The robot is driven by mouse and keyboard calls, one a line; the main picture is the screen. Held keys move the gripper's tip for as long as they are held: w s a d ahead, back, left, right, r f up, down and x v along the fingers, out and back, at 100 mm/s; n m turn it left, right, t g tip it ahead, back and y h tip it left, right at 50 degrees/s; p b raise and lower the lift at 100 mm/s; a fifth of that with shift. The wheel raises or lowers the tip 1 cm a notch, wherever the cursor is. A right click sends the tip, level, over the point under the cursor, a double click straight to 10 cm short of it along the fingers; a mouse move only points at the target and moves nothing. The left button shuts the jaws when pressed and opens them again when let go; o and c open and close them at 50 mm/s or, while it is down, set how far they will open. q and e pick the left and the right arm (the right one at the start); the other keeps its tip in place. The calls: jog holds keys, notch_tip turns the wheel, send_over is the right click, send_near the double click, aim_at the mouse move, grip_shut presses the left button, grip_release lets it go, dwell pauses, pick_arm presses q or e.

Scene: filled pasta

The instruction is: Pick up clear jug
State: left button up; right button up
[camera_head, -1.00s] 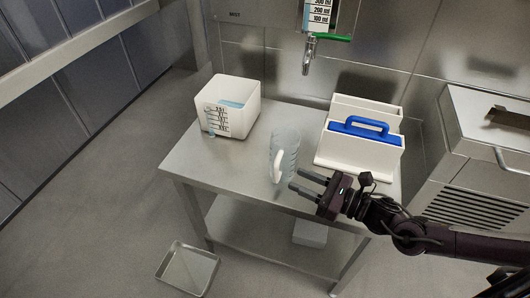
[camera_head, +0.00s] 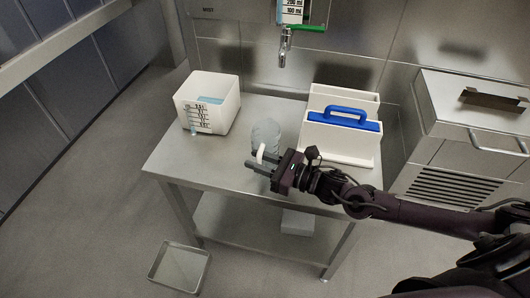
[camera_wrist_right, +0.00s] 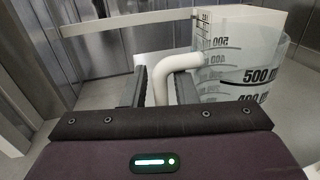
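The clear jug (camera_head: 266,132) stands on the steel table, with its white handle (camera_head: 261,153) toward the front. In the right wrist view the jug (camera_wrist_right: 240,75) is at the right, with volume marks on its wall and its white handle (camera_wrist_right: 172,66) curving down between my fingers. My right gripper (camera_head: 254,158) is at the handle, with one finger on each side of it. In the right wrist view the gripper (camera_wrist_right: 160,78) looks open around the handle; whether either finger touches it I cannot tell. My left gripper is out of view.
The steel table (camera_head: 180,155) carries a white graduated container (camera_head: 222,115) at the left and a white caddy (camera_head: 345,139) with a blue handle (camera_head: 348,114) at the right. A tap (camera_head: 284,50) hangs above the back. A metal tray (camera_head: 180,268) lies on the floor.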

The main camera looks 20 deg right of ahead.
grip_shut()
